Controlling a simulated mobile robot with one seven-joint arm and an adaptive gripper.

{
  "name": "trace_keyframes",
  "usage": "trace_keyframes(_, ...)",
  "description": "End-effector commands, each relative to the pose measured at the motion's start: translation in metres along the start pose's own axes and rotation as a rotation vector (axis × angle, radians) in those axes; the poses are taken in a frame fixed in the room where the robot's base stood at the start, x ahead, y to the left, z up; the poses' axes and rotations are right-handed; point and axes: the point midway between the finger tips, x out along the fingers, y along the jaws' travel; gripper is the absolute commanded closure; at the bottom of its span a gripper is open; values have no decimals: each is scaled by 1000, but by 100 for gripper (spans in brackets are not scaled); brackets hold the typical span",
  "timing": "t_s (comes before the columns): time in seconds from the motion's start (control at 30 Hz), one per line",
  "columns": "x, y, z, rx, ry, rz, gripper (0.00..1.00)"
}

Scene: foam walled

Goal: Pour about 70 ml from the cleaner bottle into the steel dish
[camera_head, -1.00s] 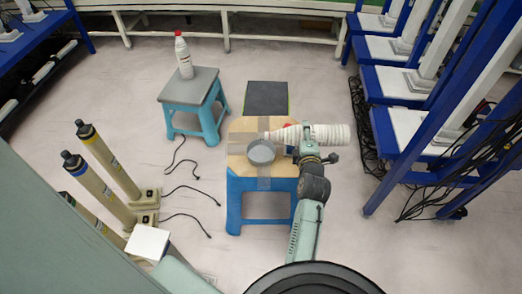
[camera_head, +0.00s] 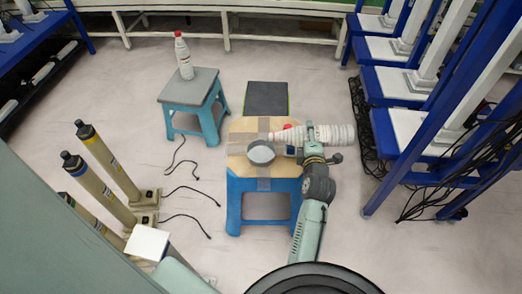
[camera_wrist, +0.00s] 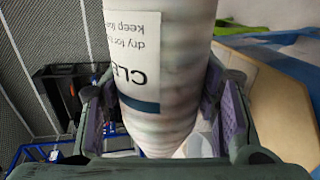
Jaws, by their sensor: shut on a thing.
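The white cleaner bottle (camera_head: 330,135) lies on its side in my gripper (camera_head: 312,152), with its narrow neck pointing left. In the head view the neck end is just above and beside the rim of the steel dish (camera_head: 262,154). In the wrist view the bottle (camera_wrist: 170,60) fills the middle, with a label reading "CLE", and my gripper's fingers (camera_wrist: 165,115) close on both sides of it. The round grey dish sits on the wooden-topped blue stool (camera_head: 240,135). No stream of liquid can be made out, and the dish's liquid level cannot be told.
A second white bottle with a red cap (camera_head: 184,58) stands on a grey-topped blue stool (camera_head: 192,88) behind left. A small red thing (camera_head: 288,127) shows behind the held bottle. Tan cylinders (camera_head: 103,160) stand at left, blue racks (camera_head: 395,90) at right. Cables lie on the floor.

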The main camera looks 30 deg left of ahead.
Motion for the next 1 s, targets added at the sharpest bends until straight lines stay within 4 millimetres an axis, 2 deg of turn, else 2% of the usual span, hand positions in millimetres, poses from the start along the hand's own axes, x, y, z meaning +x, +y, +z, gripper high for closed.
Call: trace_keyframes(1.0,0,-1,7,-15,-5,2,83)
